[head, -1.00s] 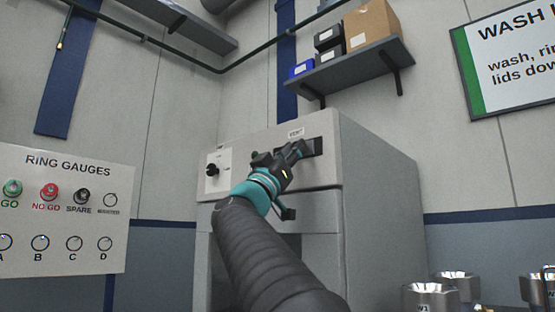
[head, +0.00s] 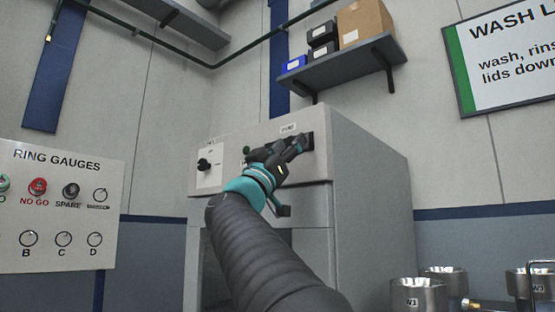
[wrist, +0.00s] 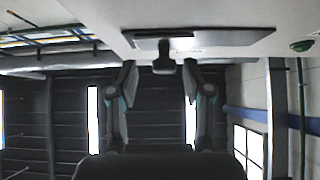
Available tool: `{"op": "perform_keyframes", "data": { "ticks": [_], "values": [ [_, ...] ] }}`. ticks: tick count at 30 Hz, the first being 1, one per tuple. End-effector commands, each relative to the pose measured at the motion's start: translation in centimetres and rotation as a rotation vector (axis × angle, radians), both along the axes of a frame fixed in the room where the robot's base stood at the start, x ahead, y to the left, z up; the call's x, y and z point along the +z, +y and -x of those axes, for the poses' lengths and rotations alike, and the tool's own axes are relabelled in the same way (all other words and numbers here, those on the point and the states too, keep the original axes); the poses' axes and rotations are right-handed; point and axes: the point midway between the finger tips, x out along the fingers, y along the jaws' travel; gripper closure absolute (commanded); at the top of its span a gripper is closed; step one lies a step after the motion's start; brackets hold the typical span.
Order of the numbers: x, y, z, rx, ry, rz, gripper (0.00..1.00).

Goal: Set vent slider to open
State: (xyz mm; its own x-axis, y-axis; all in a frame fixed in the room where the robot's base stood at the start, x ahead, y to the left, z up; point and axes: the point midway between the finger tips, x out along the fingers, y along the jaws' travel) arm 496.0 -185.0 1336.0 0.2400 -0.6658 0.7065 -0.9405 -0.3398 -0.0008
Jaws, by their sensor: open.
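In the head view the right end of the slot (head: 308,141) shows beside the "VENT" label (head: 288,128) on a grey cabinet; my gripper hides the rest, knob included. My gripper (wrist: 163,78) is open, also seen in the head view (head: 298,146) at the panel. In the wrist view the knob stands between the fingertips with a gap on each side; I cannot tell the exact depth.
A black rotary knob (head: 204,164) and a green lamp or button (head: 246,150) sit left on the cabinet (head: 365,190). A black handle (head: 283,211) is below my gripper. A shelf (head: 345,65) with boxes hangs above. Metal cups (head: 418,295) stand at lower right.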

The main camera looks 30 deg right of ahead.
Motion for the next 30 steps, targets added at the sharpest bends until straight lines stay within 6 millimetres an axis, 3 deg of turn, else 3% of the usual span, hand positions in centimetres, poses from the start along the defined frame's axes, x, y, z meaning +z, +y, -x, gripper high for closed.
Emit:
{"op": "perform_keyframes", "data": {
  "ticks": [18,30],
  "values": [
    [-7.1,6.8,2.4,0.002,0.001,0.000,0.50],
    [-8.1,7.6,2.8,-0.001,-0.002,0.000,0.50]
  ]
}}
